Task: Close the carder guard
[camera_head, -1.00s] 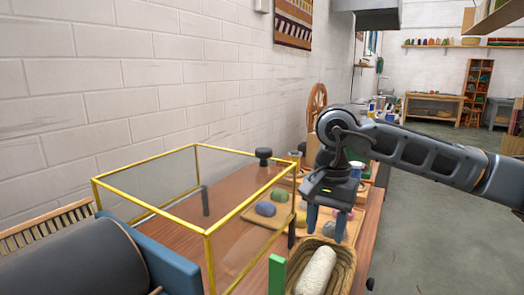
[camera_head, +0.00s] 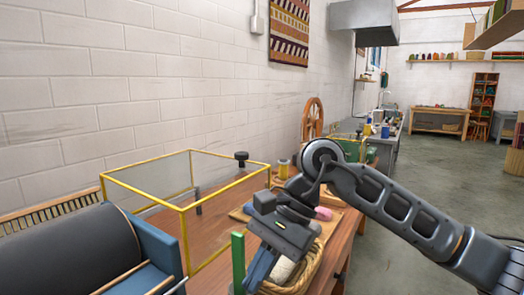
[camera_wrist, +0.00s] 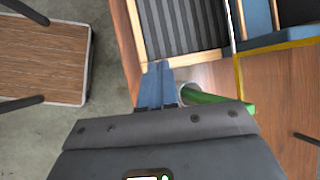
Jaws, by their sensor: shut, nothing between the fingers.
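The carder has a dark drum (camera_head: 75,250) and a blue side (camera_head: 148,243) at the lower left of the head view. The guard, a clear box with a yellow frame (camera_head: 184,240), stands just right of the drum, which is uncovered. A black knob (camera_head: 241,156) shows at the guard's far end. A green upright bar (camera_head: 238,262) is by the guard's near right corner. My gripper (camera_head: 256,274) is shut and empty, pointing down just right of this bar. In the wrist view my fingers (camera_wrist: 157,75) are together beside the green bar (camera_wrist: 215,100).
A wicker basket (camera_head: 312,262) with a pale skein (camera_head: 282,268) is partly hidden behind my gripper. A pink skein (camera_head: 322,213) lies on a board on the wooden table (camera_head: 343,238). A dark striped panel (camera_wrist: 182,28) lies ahead of my fingers in the wrist view. The floor (camera_head: 430,165) at right is clear.

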